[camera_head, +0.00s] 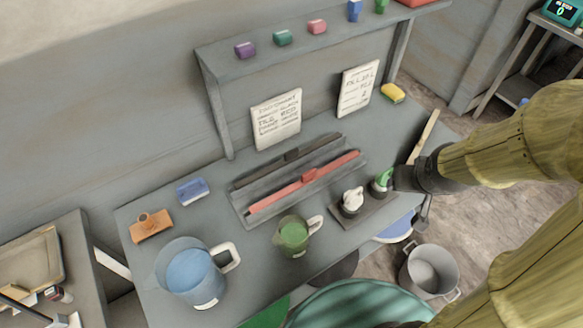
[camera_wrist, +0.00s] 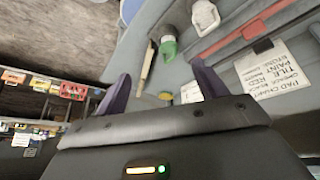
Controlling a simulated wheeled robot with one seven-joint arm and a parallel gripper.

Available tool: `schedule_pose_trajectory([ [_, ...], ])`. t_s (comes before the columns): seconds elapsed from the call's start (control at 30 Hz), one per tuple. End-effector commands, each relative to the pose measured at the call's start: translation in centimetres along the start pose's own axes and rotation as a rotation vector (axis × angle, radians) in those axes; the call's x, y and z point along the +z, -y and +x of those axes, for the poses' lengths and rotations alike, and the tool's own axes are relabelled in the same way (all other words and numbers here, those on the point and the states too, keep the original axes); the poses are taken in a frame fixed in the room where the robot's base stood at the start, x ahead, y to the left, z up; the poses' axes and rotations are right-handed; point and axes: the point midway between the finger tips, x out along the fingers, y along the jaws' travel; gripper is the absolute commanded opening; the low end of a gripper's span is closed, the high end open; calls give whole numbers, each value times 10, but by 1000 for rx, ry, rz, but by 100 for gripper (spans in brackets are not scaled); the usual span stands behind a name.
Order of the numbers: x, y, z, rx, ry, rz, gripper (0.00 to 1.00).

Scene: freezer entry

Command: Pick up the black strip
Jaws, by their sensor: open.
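The black strip (camera_head: 270,165) lies in the rear slot of a grey tray (camera_head: 243,212) on the bench, with a dark block near its middle. A red strip (camera_head: 280,192) with a red block lies parallel in front of it; the red strip also shows in the wrist view (camera_wrist: 245,30). My gripper (camera_head: 400,179) is at the right end of the bench, beside the green-topped bottle (camera_head: 381,183) and well right of the black strip. In the wrist view my gripper (camera_wrist: 163,85) has its two fingers wide apart with nothing held between them.
A white-topped bottle (camera_head: 352,200) stands beside the green one. A green jug (camera_head: 293,236) and a large blue jug (camera_head: 190,272) stand in front. Two paper cards (camera_head: 276,119) stand behind the tray under a shelf (camera_head: 290,50). A wooden stick (camera_head: 424,135) and yellow sponge (camera_head: 393,93) lie right.

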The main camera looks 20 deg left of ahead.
Motion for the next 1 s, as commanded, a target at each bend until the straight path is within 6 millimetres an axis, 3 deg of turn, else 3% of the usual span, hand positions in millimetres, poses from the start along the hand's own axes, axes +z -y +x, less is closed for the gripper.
schedule_pose_trajectory([
  [0.03,1,10,32,-15,-54,-47,71],
  [0.1,-8,24,54,-43,-138,-111,71],
  [0.27,-25,68,95,-147,-329,-244,71],
  [0.43,-30,126,126,-313,-519,-363,71],
  [0.6,-25,175,137,-484,-663,-434,71],
  [0.7,-24,190,135,-544,-705,-452,71],
  [1.0,-25,194,130,-562,-720,-456,71],
])
